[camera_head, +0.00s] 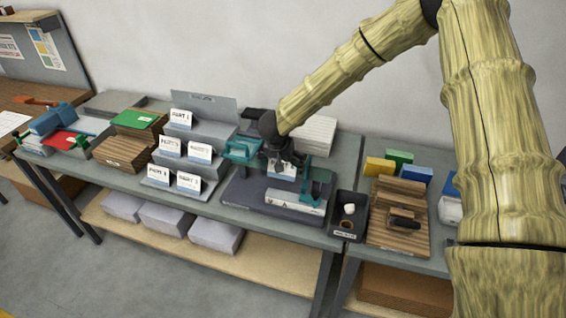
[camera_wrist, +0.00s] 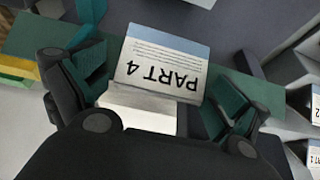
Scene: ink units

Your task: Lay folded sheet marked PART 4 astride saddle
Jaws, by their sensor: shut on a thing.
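The folded sheet marked PART 4 (camera_wrist: 165,65) is held between the dark fingers of my gripper (camera_wrist: 160,88), which is shut on it. Its printed face shows upside down in the wrist view, with a plain white part nearer the palm. In the head view the sheet (camera_head: 284,173) shows just below my gripper (camera_head: 277,163). The teal saddle (camera_wrist: 42,38) runs behind the sheet in the wrist view. Its ends show left (camera_head: 240,151) and right (camera_head: 319,188) of the gripper in the head view. My gripper hides its middle, so I cannot tell whether the sheet touches it.
A grey stepped rack (camera_head: 205,176) with several PART cards stands left of the saddle. A long white block (camera_head: 295,201) lies in front. A dark bin (camera_head: 348,216) and a wooden board (camera_head: 395,235) are to the right. A stack of white sheets (camera_head: 313,133) is behind.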

